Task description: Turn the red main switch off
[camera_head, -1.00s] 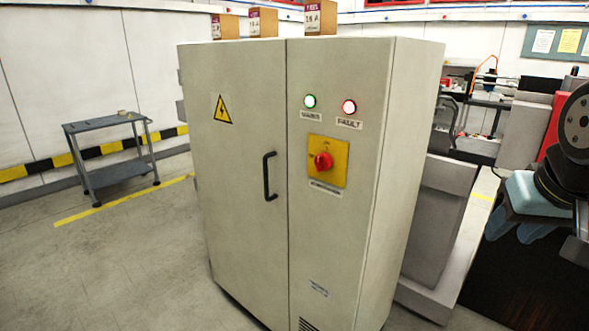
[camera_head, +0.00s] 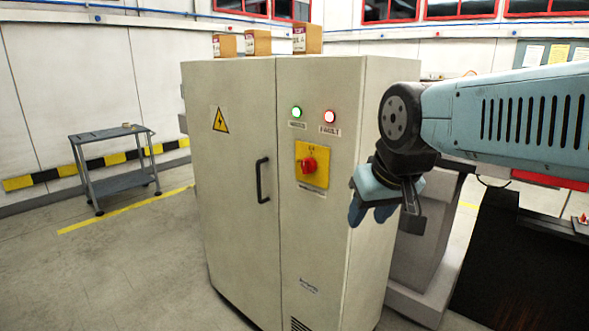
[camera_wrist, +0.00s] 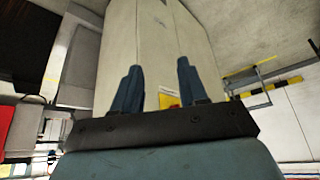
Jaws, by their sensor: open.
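The red main switch (camera_head: 308,165) is a knob on a yellow plate (camera_head: 313,178) on the front of the beige cabinet's right panel, below two indicator lamps. My gripper (camera_head: 367,214) is to the right of the switch, near the cabinet's right front edge, and apart from the switch. In the wrist view, my gripper (camera_wrist: 157,80) has its two blue fingers spread with nothing between them. Part of the yellow plate (camera_wrist: 168,101) shows low between the fingers there; the knob is mostly hidden.
The cabinet (camera_head: 235,240) has a black door handle (camera_head: 262,180), a lit green lamp (camera_head: 296,111) and a lit red lamp (camera_head: 330,116). Boxes (camera_head: 257,42) stand on top. A grey cart (camera_head: 115,165) is at the left. The floor in front is clear.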

